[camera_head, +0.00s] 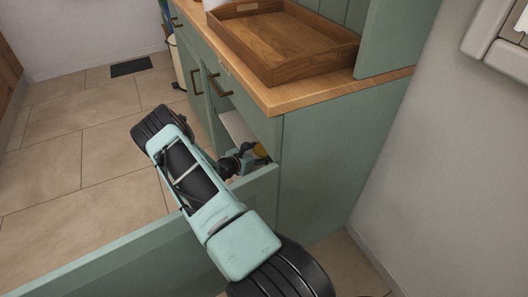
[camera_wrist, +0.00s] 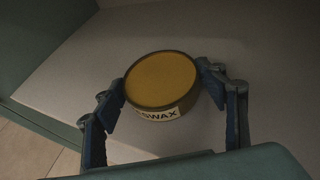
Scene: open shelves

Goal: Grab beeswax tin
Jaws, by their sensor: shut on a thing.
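The beeswax tin (camera_wrist: 161,80) is a low round tin with a yellow-brown top and a pale label reading "SWAX" where it shows in the wrist view. It sits between the fingers of my gripper (camera_wrist: 163,92), which are shut on it from both sides. In the head view my gripper (camera_head: 256,153) reaches into the open cabinet, and a bit of the yellow tin (camera_head: 262,149) shows by its fingers. I cannot tell whether the tin touches the pale shelf (camera_wrist: 255,55) under it.
A green cabinet (camera_head: 325,150) with a wooden top surrounds the opening. An open green door (camera_head: 130,262) stands in front of it, below my arm. A wooden tray (camera_head: 282,45) lies on the cabinet top. The tiled floor (camera_head: 65,155) at left is mostly clear.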

